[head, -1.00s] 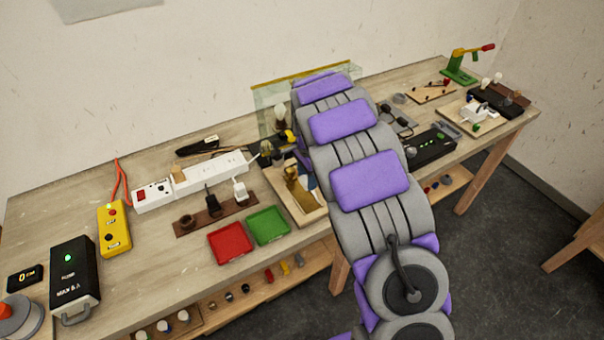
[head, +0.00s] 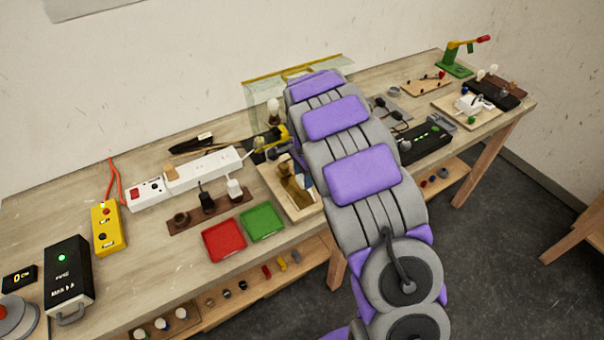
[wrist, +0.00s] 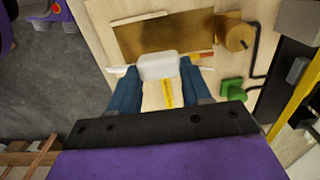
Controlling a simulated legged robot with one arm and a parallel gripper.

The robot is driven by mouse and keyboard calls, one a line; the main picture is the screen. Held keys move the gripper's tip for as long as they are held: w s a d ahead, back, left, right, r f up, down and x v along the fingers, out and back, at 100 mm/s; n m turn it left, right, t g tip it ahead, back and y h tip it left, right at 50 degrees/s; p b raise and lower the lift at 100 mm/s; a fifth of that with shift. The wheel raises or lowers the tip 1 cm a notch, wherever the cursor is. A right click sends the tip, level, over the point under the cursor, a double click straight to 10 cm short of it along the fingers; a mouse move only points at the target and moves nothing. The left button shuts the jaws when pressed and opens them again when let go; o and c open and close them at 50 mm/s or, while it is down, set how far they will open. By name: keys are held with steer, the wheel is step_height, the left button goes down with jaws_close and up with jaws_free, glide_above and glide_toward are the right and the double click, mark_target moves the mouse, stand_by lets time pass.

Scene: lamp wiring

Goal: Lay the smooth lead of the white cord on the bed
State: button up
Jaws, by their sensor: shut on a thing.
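In the wrist view my gripper (wrist: 158,84) has its two blue fingers on either side of a white block-like piece (wrist: 158,66), which I take for the end of the white cord. My gripper is shut on it. Which lead is the smooth one I cannot tell. The brass-coloured bed (wrist: 150,38) lies just beyond the piece, on a pale wooden board. Whether the lead touches it is unclear.
A brass roller (wrist: 235,36) with a black crank and a green block (wrist: 231,89) are right of the bed. In the head view a red tray (head: 224,240) and a green tray (head: 262,222) lie left of the board (head: 312,208), and a white power strip (head: 205,168) lies behind them.

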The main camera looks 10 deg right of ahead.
mark_target(298, 179)
steer(key=shift+a, duration=0.7)
steer(key=shift+d+f, duration=0.15)
steer(key=shift+d, duration=0.45)
steer(key=shift+f, duration=0.3)
steer(key=shift+a+f, duration=0.3)
steer(key=shift+a, duration=0.15)
steer(key=shift+d, duration=0.35)
steer(key=shift+a+f, duration=0.1)
steer(key=shift+f, duration=0.05)
steer(key=shift+a+f+p, duration=0.35)
steer(key=shift+a+f, duration=0.1)
steer(key=shift+d, duration=0.1)
